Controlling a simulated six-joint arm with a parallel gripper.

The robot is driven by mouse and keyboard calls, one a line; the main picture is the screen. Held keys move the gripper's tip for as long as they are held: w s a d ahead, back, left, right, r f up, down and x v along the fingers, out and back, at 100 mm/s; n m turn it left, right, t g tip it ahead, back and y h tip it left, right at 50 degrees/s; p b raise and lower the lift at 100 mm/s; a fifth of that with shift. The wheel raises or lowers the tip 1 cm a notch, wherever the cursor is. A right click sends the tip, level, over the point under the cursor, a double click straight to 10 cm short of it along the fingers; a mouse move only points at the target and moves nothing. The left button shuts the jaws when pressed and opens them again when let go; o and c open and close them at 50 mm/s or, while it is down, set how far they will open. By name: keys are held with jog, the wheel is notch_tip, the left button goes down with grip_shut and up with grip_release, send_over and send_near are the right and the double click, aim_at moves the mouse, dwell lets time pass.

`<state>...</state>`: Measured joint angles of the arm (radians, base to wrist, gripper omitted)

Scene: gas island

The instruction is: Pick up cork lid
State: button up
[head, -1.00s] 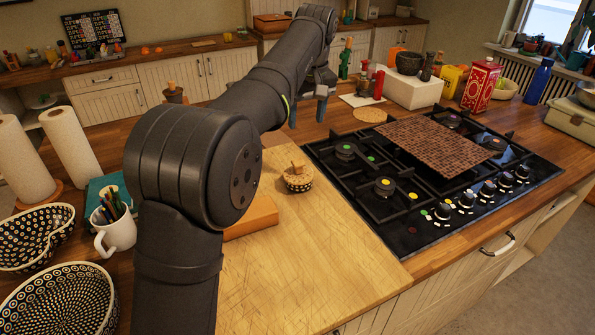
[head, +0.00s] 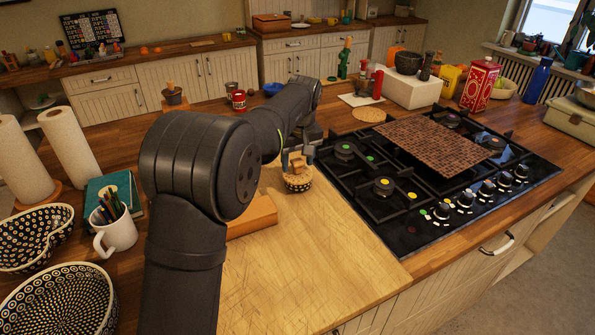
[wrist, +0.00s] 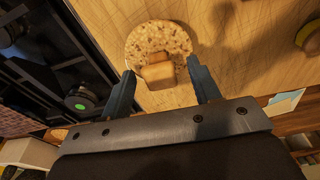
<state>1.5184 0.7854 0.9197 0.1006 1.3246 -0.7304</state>
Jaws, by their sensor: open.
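The cork lid (head: 297,172) is a round, speckled tan disc with a block-shaped handle, on top of a small dark patterned jar (head: 298,185) on the cutting board. In the wrist view the cork lid (wrist: 158,48) lies just beyond my fingertips, its handle (wrist: 157,72) between the two fingers. My gripper (head: 298,158) is open and just above the lid, behind it in the head view. In the wrist view my gripper (wrist: 162,80) has one finger on each side of the handle, with gaps that look clear. Whether a finger touches the lid is hard to tell.
The wooden cutting board (head: 310,240) has a bare front area. A wooden block (head: 252,217) lies left of the jar. The gas hob (head: 430,205) is close on the right, with a brown mosaic board (head: 435,145) on it. A white mug (head: 115,230) stands at left.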

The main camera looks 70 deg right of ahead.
jog(key=shift+f, duration=0.35)
jog(key=c, duration=1.1)
jog(key=shift+o, duration=0.2)
jog(key=shift+r, duration=0.1)
